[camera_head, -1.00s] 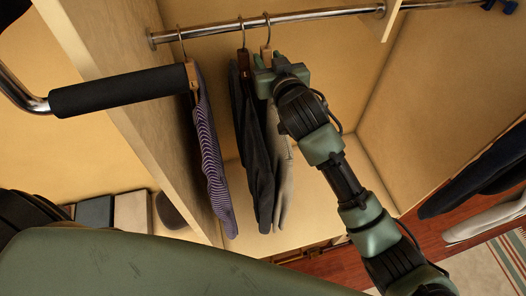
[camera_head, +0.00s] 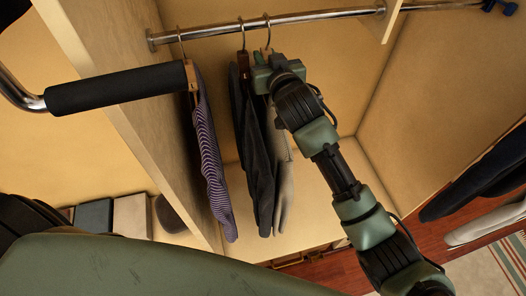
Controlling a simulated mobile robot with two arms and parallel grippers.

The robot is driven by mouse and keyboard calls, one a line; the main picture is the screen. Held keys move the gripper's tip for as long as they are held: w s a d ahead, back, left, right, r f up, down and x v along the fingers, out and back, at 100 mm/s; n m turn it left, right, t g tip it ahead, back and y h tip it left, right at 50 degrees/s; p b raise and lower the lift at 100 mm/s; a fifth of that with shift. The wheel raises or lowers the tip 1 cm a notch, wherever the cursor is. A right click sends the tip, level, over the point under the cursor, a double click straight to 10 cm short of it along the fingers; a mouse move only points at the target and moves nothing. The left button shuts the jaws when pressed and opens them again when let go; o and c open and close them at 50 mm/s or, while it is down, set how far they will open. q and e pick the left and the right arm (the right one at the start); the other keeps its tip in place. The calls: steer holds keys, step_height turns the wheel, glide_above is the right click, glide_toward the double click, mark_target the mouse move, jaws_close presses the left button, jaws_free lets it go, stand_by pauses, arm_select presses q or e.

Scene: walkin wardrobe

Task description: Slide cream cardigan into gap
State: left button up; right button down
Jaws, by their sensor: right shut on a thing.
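The cream cardigan (camera_head: 283,190) hangs from a hook on the metal rail (camera_head: 300,23), directly to the right of a dark garment (camera_head: 257,150) and close against it. My right gripper (camera_head: 262,72) is shut at the top of the cardigan's hanger, just below the hook. The gripper and wrist hide the hanger and the cardigan's upper part. A purple striped garment (camera_head: 212,165) hangs further left on a wooden hanger, with a gap between it and the dark garment. My left gripper is not in view.
A wooden side panel (camera_head: 110,85) bounds the rail on the left. A black padded handle (camera_head: 120,91) crosses in front of it. The rail to the right of the cardigan is bare up to a bracket. Boxes (camera_head: 130,215) sit lower left; dark clothing hangs far right.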

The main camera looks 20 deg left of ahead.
steer(key=shift+r, duration=0.15)
steer(key=shift+p, duration=0.3)
stand_by(0.3)
steer(key=shift+w, duration=0.1)
steer(key=w+d+p, duration=0.3)
steer(key=w+d, duration=0.3)
steer(key=d, duration=0.4)
steer(key=shift+w, duration=0.3)
stand_by(1.0)
steer(key=shift+r, duration=0.1)
